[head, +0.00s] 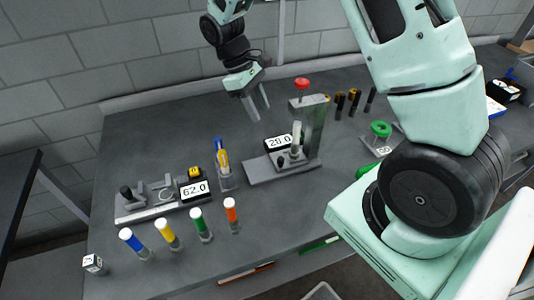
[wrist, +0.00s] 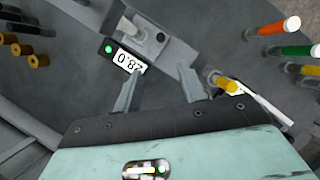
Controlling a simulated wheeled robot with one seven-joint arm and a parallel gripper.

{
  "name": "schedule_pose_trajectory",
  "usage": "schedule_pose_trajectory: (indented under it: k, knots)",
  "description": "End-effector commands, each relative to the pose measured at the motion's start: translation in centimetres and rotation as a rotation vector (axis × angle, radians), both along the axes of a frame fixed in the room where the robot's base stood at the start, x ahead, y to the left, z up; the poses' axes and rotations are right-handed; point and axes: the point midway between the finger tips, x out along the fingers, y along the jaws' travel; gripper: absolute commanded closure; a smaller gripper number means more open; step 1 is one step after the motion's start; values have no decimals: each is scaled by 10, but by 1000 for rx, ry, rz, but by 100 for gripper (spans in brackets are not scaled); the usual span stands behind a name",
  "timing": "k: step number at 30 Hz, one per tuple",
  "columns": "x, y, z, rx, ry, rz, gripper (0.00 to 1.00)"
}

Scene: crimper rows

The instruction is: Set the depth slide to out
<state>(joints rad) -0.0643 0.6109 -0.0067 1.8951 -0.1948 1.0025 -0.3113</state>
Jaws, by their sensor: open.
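A press-like device (head: 312,128) with a red knob (head: 302,84) on top stands mid-table. Its display (head: 278,142) seems to read 28.0, and a pale upright cylinder and small dark knobs sit on its base. A second, low device (head: 150,205) at the left has a 62.0 display (head: 194,190), a black knob (head: 127,193) and a grey rail. No part is labelled as the depth slide, so I cannot tell which it is.
A holder with blue and yellow tools (head: 222,160) stands between the devices. Several capped vials (head: 167,235) line the front left, near a white cube (head: 93,264).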

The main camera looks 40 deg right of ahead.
Motion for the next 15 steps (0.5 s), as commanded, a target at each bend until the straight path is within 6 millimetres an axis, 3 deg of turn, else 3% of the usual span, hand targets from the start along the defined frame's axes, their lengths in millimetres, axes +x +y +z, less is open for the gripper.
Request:
schedule_pose_trajectory:
  k: [5,15]
  knots:
    - [-11,-4,-22,0,6,-1,59]
    - [-35,-17,-87,1,7,-1,59]
